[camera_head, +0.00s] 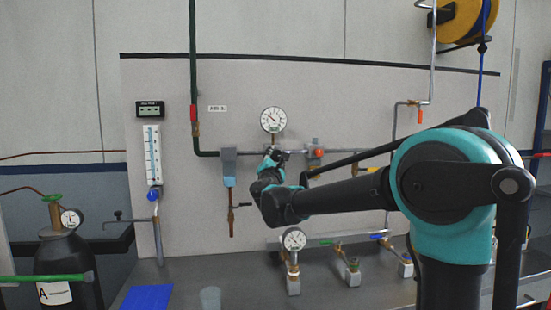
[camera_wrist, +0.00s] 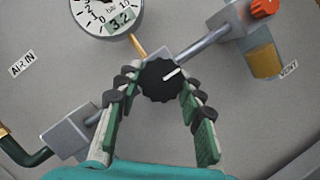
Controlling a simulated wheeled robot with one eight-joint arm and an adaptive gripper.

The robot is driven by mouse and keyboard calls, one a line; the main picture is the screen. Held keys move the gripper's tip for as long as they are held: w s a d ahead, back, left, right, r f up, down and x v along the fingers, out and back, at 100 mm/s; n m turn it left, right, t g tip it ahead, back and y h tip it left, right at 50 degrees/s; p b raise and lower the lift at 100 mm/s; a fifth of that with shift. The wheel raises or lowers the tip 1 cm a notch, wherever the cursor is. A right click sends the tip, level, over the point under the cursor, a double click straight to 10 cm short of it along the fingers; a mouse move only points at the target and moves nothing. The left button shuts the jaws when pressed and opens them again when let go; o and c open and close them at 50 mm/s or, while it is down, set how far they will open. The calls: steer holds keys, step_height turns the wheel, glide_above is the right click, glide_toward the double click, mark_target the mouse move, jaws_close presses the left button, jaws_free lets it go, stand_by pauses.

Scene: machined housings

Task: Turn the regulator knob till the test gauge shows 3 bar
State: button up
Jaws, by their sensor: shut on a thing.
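The black ribbed regulator knob (camera_wrist: 161,82) has a white pointer line aimed up and right in the wrist view. My gripper (camera_wrist: 159,88) has a finger on each side of it and is shut on it. A round white gauge (camera_wrist: 107,14) sits just above the knob, cut by the top edge; its small display appears to read 3.2, with "bar" printed above. In the head view this gauge (camera_head: 273,120) is on the panel, its dial too small to read. My gripper (camera_head: 272,158) is below it there and hides most of the knob.
A grey block (camera_wrist: 70,137) is at lower left. Another gauge (camera_head: 293,239) stands on the bench (camera_head: 230,275). A gas cylinder (camera_head: 66,265) is at left.

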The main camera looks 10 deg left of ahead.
steer(key=o, duration=1.2)
steer(key=shift+c, duration=0.2)
steer(key=shift+s, duration=0.1)
steer(key=v, duration=1.1)
steer(key=shift+s, duration=0.4)
steer(key=shift+f, duration=0.15)
